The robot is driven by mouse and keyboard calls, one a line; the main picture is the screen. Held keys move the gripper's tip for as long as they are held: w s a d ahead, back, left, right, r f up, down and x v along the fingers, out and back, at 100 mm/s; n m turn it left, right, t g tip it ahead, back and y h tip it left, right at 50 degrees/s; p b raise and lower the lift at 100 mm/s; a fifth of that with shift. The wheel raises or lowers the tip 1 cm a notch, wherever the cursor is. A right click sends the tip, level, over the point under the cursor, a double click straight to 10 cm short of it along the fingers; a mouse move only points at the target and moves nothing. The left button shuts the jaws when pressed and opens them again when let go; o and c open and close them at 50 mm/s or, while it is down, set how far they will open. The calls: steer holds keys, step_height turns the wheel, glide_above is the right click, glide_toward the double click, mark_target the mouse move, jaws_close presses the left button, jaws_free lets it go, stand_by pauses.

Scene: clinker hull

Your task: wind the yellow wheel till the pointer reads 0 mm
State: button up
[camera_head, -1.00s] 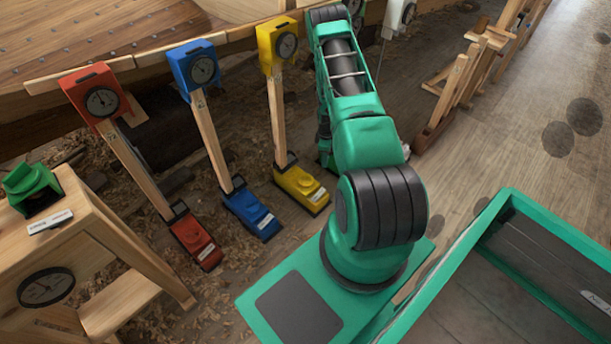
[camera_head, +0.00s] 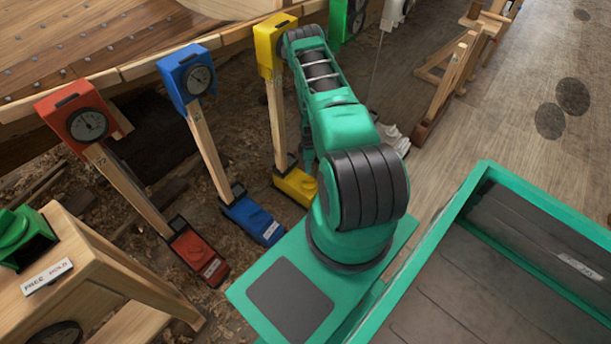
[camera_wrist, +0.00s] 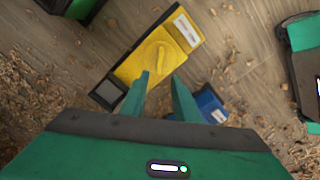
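The yellow jack stands on a wooden post, with a yellow dial box (camera_head: 268,45) at its top. My arm hides the dial face, so I cannot read the pointer. Its yellow base (camera_head: 293,187) is on the floor, partly behind my arm. In the wrist view, the yellow base (camera_wrist: 183,36) carries a round yellow wheel (camera_wrist: 158,58) with a raised grip bar. My gripper (camera_wrist: 162,80) points down at the wheel. Its two green fingers are apart with nothing between them, and the tips overlap the base's near edge in the picture. I cannot tell the height gap.
A blue jack (camera_head: 193,75) and a red jack (camera_head: 85,122) stand to the left. A green dial box (camera_head: 342,18) and a white one (camera_head: 394,12) are beyond my arm. A wooden stand (camera_head: 95,265) is at lower left. Clear floor (camera_head: 500,120) lies to the right.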

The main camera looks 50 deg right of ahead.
mark_target(309, 179)
steer(key=f, duration=1)
steer(key=shift+s+d+f, duration=0.15)
steer(key=shift+d+f, duration=0.05)
steer(key=shift+f, duration=0.05)
steer(key=shift+c, duration=0.3)
jaws_close()
